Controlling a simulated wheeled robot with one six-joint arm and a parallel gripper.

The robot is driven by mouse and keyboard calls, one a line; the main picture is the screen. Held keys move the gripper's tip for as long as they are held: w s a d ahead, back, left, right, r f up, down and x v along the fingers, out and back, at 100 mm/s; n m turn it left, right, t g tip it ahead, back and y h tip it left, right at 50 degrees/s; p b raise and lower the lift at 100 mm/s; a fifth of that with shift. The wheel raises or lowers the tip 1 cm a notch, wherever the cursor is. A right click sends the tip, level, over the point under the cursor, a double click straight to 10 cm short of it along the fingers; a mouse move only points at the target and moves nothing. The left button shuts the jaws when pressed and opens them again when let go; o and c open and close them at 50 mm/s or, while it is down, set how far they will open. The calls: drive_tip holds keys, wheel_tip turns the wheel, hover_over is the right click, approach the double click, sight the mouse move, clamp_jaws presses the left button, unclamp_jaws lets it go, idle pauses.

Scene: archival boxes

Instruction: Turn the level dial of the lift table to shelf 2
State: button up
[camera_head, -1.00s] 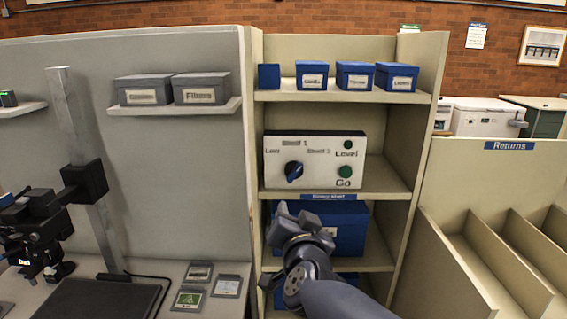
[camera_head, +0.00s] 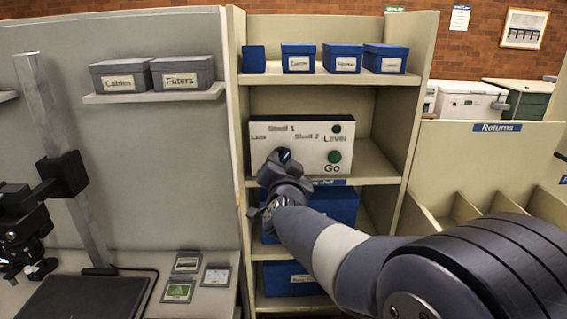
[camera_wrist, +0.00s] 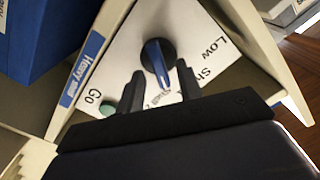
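The white control panel (camera_head: 310,135) stands on a shelf of the cabinet and reads Low, Shelf 1, Shelf 2, Level and Go. Its dark blue level dial (camera_head: 284,155) is partly covered by my gripper (camera_head: 276,163) in the head view. In the wrist view the dial (camera_wrist: 157,58) shows a bright blue bar across a dark round base. My gripper (camera_wrist: 161,78) is open there, with one finger to each side of the bar's near end. I cannot tell whether the fingers touch it. Which label the bar points at is unclear, as print is partly hidden.
A green Level button (camera_head: 337,129) and a green Go button (camera_head: 334,157) sit right of the dial. Blue boxes (camera_head: 298,58) stand on the shelf above. A large blue box (camera_head: 335,203) is below. The cabinet's side wall (camera_head: 237,110) is close left of the panel.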

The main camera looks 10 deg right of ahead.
drive_tip(key=shift+w+d, duration=0.1)
drive_tip(key=shift+w, duration=0.35)
clamp_jaws()
